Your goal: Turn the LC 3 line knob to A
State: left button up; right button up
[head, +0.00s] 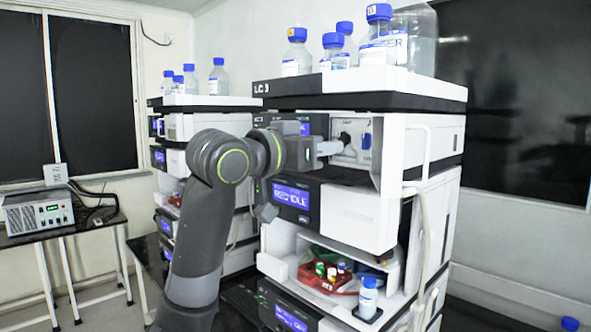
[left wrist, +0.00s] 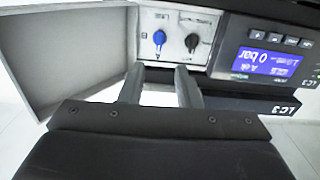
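The LC 3 stack (head: 261,88) has an open recess with two knobs. The black knob (head: 345,138) is left of the blue knob (head: 366,141) in the head view. The left wrist view is turned over: there the blue knob (left wrist: 159,38) is left of the black knob (left wrist: 192,42), which has small printed marks around it. My left gripper (head: 328,148) is in front of the recess. In the left wrist view its two fingers (left wrist: 159,80) are apart with nothing between them, short of the knobs. I cannot read the knob letters. My right gripper is not seen.
An open white door panel (head: 390,155) stands at the recess's right side; it also shows in the left wrist view (left wrist: 75,45). Glass bottles (head: 297,55) with blue caps stand on top. A lit display (left wrist: 267,61) is beside the knobs. Another stack (head: 190,125) stands behind.

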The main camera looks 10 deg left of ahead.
pick_arm(q)
jog(key=b+v, duration=0.1)
jog(key=v, duration=0.5)
jog(key=shift+b, duration=0.35)
